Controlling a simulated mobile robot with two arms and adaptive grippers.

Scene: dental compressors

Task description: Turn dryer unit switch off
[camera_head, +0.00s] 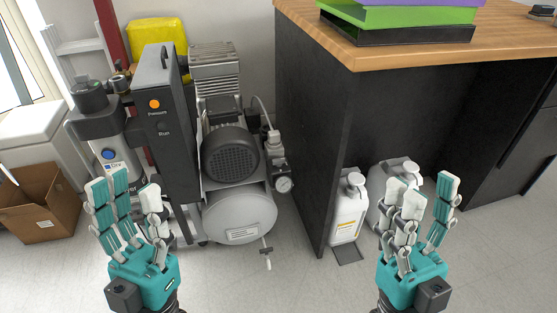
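The dryer unit (120,172) is a grey and white cylinder at the left, with a round blue button (108,154) and a label beginning "Dry" on its front. Beside it stands a tall dark panel (172,150) with an orange button (154,104) marked "Pressure" and a dark one marked "Run". My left gripper (122,190) is open and empty, its fingers pointing up in front of the dryer unit's lower part, below the blue button. It hides some of the lower body. My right gripper (421,190) is open and empty at the right, far from the dryer.
A compressor with a silver tank (240,218) and gauge (284,184) stands right of the panel. A dark cabinet (312,140) with a wooden top (400,52) fills the right. White jugs (348,208) stand beneath it. A cardboard box (38,205) lies at left. The front centre floor is clear.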

